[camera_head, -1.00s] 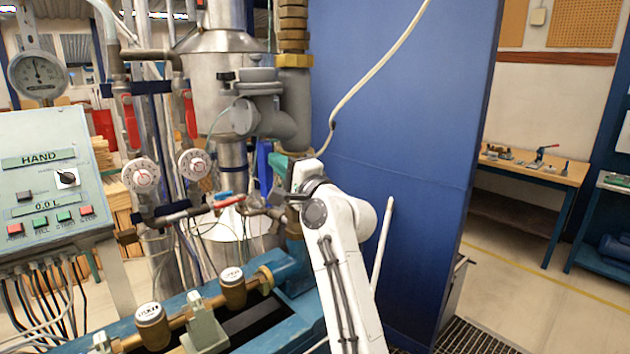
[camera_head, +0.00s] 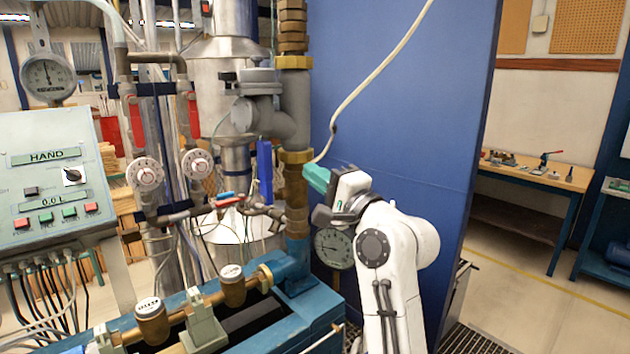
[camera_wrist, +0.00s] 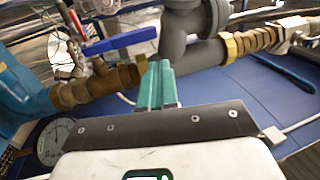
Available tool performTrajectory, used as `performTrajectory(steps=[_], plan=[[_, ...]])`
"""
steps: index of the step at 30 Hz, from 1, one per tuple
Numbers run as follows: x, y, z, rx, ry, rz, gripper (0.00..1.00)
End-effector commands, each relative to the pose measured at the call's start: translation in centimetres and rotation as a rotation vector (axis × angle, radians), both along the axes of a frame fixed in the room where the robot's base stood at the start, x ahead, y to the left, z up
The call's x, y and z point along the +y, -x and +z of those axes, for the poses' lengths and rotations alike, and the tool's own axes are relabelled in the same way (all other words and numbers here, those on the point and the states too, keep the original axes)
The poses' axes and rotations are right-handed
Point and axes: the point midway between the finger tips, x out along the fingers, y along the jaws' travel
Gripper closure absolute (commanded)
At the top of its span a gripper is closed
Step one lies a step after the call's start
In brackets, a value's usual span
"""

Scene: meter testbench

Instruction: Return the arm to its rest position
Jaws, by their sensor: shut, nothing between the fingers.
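My white arm stands at the lower right of the head view, its upper part bent over to the left. My gripper (camera_head: 318,178) is at its end, with teal fingers pointing left toward the vertical brass pipe (camera_head: 296,200). It appears apart from the pipe. In the wrist view my gripper (camera_wrist: 157,84) shows its teal fingers together, with nothing between them. A blue valve lever (camera_head: 265,170) stands upright left of the pipe; a blue lever (camera_wrist: 118,41) also shows in the wrist view.
A round gauge (camera_head: 333,248) sits just below my gripper. A blue panel (camera_head: 420,120) stands behind my arm. The control box (camera_head: 50,180) and the blue bench with brass meters (camera_head: 152,322) are at the left. Open floor (camera_head: 515,290) lies at the right.

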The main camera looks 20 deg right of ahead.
Motion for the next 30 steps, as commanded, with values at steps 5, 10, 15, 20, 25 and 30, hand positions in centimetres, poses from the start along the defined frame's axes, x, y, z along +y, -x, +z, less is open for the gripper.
performTrajectory(steps=[5, 10, 15, 20, 25, 30], plan=[[-0.2, 0.4, 0.0, 0.001, 0.0, 0.0, 1.0], [-0.1, 0.9, -3.4, 0.056, 0.076, -0.015, 1.0], [-0.3, 3.6, -13.4, 0.226, 0.334, -0.036, 1.0], [-0.9, 8.4, -23.5, 0.41, 0.614, -0.009, 1.0], [-1.8, 15.6, -32.8, 0.602, 0.895, 0.082, 1.0], [-2.9, 24.5, -40.3, 0.783, 1.152, 0.237, 1.0]])
